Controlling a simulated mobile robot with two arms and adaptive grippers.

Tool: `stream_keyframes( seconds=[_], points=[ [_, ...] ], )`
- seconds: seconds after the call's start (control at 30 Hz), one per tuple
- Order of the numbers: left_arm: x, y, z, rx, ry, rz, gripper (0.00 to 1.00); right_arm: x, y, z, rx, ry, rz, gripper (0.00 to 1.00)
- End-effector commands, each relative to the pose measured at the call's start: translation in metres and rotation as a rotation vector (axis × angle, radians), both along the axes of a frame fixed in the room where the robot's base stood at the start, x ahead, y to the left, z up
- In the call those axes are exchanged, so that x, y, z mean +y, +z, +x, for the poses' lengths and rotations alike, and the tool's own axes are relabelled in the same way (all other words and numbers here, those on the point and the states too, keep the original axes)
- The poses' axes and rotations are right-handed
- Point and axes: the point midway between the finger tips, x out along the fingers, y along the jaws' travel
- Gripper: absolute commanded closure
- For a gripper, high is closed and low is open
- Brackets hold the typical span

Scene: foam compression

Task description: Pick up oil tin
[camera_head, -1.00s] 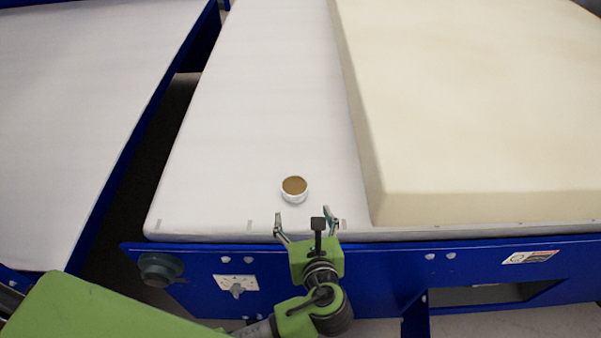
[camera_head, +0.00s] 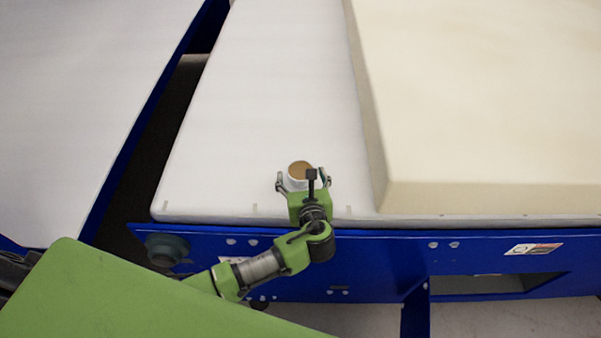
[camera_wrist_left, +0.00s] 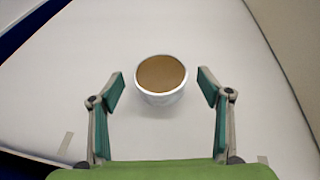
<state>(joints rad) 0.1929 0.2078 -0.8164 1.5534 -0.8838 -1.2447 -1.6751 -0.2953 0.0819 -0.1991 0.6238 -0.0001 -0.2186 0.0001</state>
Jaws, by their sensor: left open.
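The oil tin (camera_head: 299,170) is a small round white tin with a brown top, standing upright on the white table surface near its front edge. In the left wrist view the tin (camera_wrist_left: 161,79) stands just beyond and between the fingertips. My left gripper (camera_head: 304,180) is open, with one finger to each side of the tin in the head view. In the left wrist view the gripper (camera_wrist_left: 160,90) shows clear gaps between both fingers and the tin. The gripper body hides part of the tin's near side in the head view. My right gripper is not in view.
A large cream foam block (camera_head: 480,100) lies on the white table (camera_head: 230,130), right of the tin. The table's blue front frame (camera_head: 380,265) carries a dark knob (camera_head: 165,250). A dark gap separates another white table (camera_head: 70,100) at left. The surface behind the tin is clear.

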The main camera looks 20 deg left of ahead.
Motion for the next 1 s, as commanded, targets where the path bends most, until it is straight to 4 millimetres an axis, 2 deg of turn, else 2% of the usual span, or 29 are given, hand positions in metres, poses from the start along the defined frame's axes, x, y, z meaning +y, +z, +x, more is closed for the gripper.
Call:
stream_keyframes(
  seconds=[0.1,0.33,0.37,0.53,0.57,0.87,1.0],
  points=[
    [0.004,-0.003,0.009,-0.001,0.0,0.0,0.29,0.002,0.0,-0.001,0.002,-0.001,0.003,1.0],
    [0.004,-0.004,0.01,-0.001,-0.001,-0.001,0.29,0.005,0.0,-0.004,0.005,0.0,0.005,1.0],
    [0.004,-0.004,0.01,-0.001,-0.001,-0.001,0.34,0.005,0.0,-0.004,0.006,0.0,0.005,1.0],
    [0.004,-0.004,0.01,-0.001,-0.001,-0.001,0.79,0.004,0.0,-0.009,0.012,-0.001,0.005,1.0],
    [0.004,-0.004,0.01,-0.001,-0.001,-0.001,0.81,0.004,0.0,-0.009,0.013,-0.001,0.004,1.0],
    [0.004,-0.002,0.01,-0.003,0.0,-0.001,0.81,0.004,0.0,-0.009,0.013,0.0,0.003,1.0],
    [0.004,0.006,0.01,-0.005,0.0,-0.003,0.81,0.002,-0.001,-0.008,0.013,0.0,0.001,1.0]
  ],
)
